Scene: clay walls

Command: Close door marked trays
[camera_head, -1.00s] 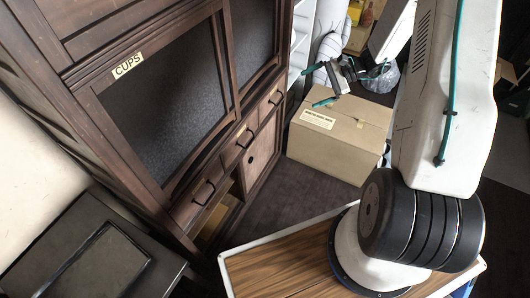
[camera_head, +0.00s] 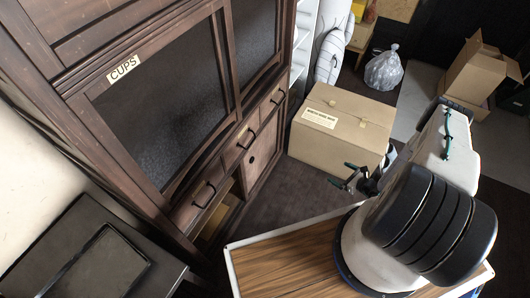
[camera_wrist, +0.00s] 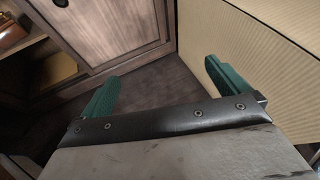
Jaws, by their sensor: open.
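A dark wooden cabinet (camera_head: 150,185) stands at the left, with a CUPS label (camera_head: 124,69) on its upper door. No label reading trays is legible in either view. Low in the cabinet, a wooden door panel (camera_head: 262,152) with a small round pull sits beside an open compartment (camera_head: 222,214). The panel (camera_wrist: 105,35) and the open compartment (camera_wrist: 35,65) also show in the wrist view. My gripper (camera_head: 342,174) has green fingers, is open and empty, and hangs low in front of the cabinet, apart from it. It also shows in the wrist view (camera_wrist: 160,85).
A closed cardboard box (camera_head: 340,125) stands on the floor just beyond my gripper and fills the right of the wrist view. Dark floor (camera_head: 290,190) lies between box and cabinet. A plastic bag (camera_head: 384,70) and an open carton (camera_head: 478,72) are farther back.

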